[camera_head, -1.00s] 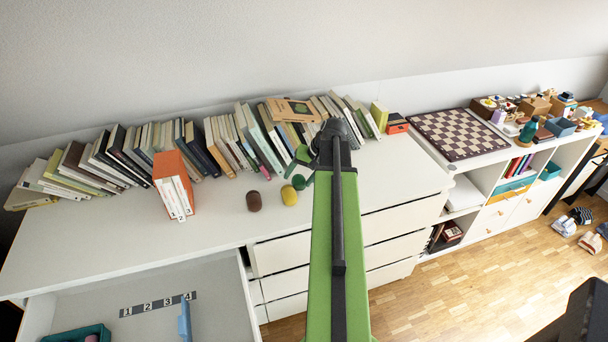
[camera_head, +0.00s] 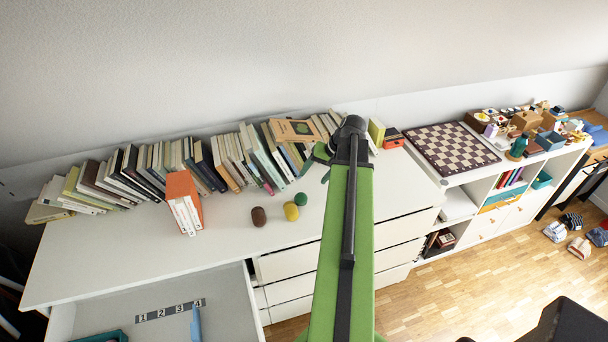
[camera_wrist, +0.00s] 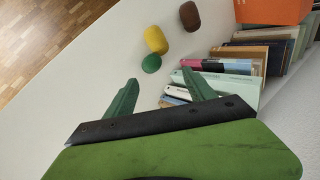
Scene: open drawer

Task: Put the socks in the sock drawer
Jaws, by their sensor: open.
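Three small rounded bundles, apparently the rolled socks, lie on the white dresser top in front of the books: brown (camera_head: 258,217), yellow (camera_head: 291,211) and green (camera_head: 301,199). The wrist view also shows the brown (camera_wrist: 189,16), yellow (camera_wrist: 156,40) and green (camera_wrist: 151,63) ones. My gripper (camera_wrist: 160,88) is open and empty, its two green fingers apart; the green bundle is just beyond the gap between the fingertips. In the head view my arm hides most of the gripper. The open drawer (camera_head: 235,312) at lower left has a strip numbered 1 to 4 (camera_head: 170,310).
A blue upright piece (camera_head: 196,325) and a teal box (camera_head: 105,337) are in the drawer. Leaning books (camera_head: 160,160) line the wall behind the bundles, with an orange-and-white book block (camera_head: 184,203) to their left. A chessboard (camera_head: 452,147) is at right. The dresser's front left is clear.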

